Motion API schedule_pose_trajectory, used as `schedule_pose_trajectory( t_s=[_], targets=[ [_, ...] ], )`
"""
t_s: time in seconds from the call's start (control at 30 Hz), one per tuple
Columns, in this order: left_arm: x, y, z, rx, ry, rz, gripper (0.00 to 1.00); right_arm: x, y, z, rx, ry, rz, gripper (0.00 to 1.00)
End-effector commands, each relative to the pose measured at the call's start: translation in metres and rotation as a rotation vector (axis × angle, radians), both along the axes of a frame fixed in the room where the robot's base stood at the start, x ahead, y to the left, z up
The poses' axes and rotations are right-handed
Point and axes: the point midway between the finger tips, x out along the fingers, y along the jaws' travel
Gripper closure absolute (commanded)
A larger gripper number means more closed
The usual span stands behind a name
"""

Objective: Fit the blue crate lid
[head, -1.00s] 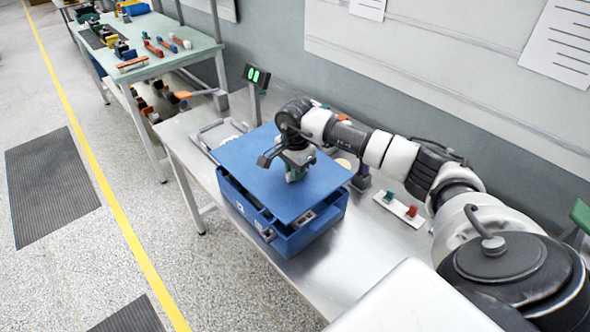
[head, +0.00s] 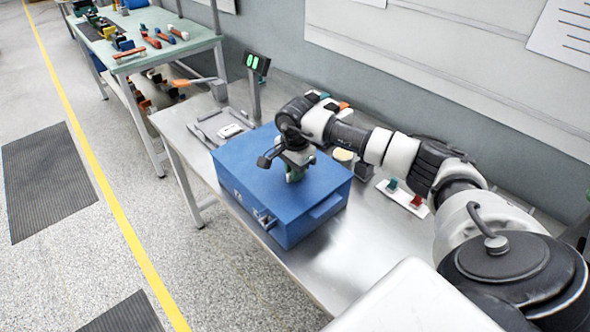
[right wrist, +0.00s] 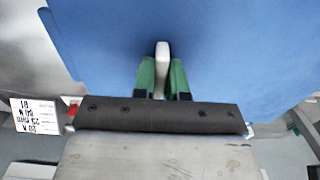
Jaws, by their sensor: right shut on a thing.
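The blue crate lid (head: 252,168) lies flat over the top of the blue crate (head: 302,230) in the head view, its edges close to the crate's rim all round. No gap shows on the near sides. My right gripper (head: 294,175) is above the middle of the lid, shut on its handle. In the right wrist view the green fingers (right wrist: 163,80) stand on both sides of the pale handle (right wrist: 162,62), with the lid's blue top (right wrist: 110,35) behind. The crate's inside is hidden. My left gripper is not in view.
The crate stands on a metal bench (head: 350,255). A grey tray (head: 222,128) and a post with a green-lit display (head: 256,64) stand behind it. A white strip with green and red parts (head: 403,197) lies to the right. The bench's front is clear.

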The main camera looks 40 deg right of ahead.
Motion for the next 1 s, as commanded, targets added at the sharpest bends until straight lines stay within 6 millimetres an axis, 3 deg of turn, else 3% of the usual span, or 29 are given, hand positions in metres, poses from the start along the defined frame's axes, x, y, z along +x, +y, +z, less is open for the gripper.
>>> schedule_pose_trajectory(
  t_s=[0.27,0.3,0.5,0.8,1.0],
  targets=[
    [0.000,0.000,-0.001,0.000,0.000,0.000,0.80,0.000,0.000,0.000,0.000,-0.002,-0.001,1.00],
    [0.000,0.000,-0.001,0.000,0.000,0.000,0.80,0.000,0.000,0.000,0.000,-0.002,0.000,0.86],
    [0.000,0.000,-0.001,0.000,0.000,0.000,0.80,0.000,0.000,-0.001,0.000,-0.001,0.000,0.58],
    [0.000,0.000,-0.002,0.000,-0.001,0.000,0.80,0.000,0.000,0.001,0.000,0.000,0.000,0.58],
    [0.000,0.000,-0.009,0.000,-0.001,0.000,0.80,0.001,-0.001,0.027,-0.002,-0.005,0.000,0.58]
  ],
)
